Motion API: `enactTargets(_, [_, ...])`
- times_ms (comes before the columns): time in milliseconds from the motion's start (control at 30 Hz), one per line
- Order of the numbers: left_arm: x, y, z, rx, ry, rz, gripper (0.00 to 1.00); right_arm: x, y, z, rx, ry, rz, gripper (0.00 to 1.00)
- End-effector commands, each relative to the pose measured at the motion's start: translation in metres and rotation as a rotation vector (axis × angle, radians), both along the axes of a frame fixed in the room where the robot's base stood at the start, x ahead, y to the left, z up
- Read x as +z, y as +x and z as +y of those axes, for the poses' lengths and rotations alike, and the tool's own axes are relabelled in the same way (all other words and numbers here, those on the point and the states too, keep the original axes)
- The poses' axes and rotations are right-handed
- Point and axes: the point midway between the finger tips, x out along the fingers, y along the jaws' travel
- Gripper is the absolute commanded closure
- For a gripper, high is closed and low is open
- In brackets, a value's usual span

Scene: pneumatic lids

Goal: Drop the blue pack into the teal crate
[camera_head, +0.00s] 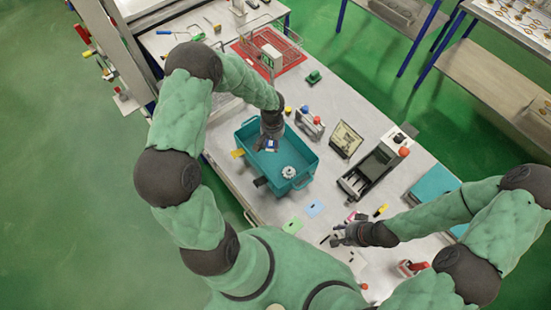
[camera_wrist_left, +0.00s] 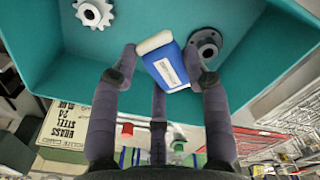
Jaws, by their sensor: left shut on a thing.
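The blue pack (camera_head: 271,146) has a white end and a white label. My left gripper (camera_head: 267,148) is shut on it over the teal crate (camera_head: 245,166). In the left wrist view the pack (camera_wrist_left: 168,68) sits between the fingertips (camera_wrist_left: 163,62), tilted, with the crate's floor (camera_wrist_left: 135,15) behind it. I cannot tell how high the pack is above that floor. My right gripper (camera_head: 337,238) is low over the near part of the table; whether its fingers are open is unclear.
A white gear (camera_head: 288,172) lies in the crate; it also shows in the left wrist view (camera_wrist_left: 94,12), with a dark round flange (camera_wrist_left: 207,45). A framed card (camera_head: 346,140) and a black device (camera_head: 373,172) stand right of the crate. A wire basket (camera_head: 272,47) is behind.

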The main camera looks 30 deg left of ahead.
Motion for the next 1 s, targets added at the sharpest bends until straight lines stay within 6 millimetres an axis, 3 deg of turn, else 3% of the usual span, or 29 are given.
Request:
enactTargets(33, [0.0, 0.0, 0.0, 0.0, 0.0, 0.0, 0.76, 0.0, 0.0, 0.0, 0.0, 0.0, 0.0, 0.6])
enactTargets(67, [0.0, 0.0, 0.0, 0.0, 0.0, 0.0, 0.45, 0.0, 0.0, 0.0, 0.0, 0.0, 0.0, 0.6])
enactTargets(133, [0.0, 0.0, 0.0, 0.0, 0.0, 0.0, 0.26, 0.0, 0.0, 0.0, 0.0, 0.0, 0.0, 0.6])
enactTargets(567, [0.006, 0.001, 0.0, -0.001, 0.001, -0.002, 0.26, 0.0, 0.0, 0.0, 0.0, 0.0, 0.0, 0.6])
enactTargets(767, [0.035, 0.001, 0.0, -0.001, 0.002, -0.005, 0.26, 0.0, 0.0, 0.0, 0.0, 0.0, 0.0, 0.6])
enactTargets(1000, [0.083, 0.002, 0.0, 0.0, 0.001, -0.005, 0.26, 0.0, 0.0, 0.0, 0.0, 0.0, 0.0, 0.6])
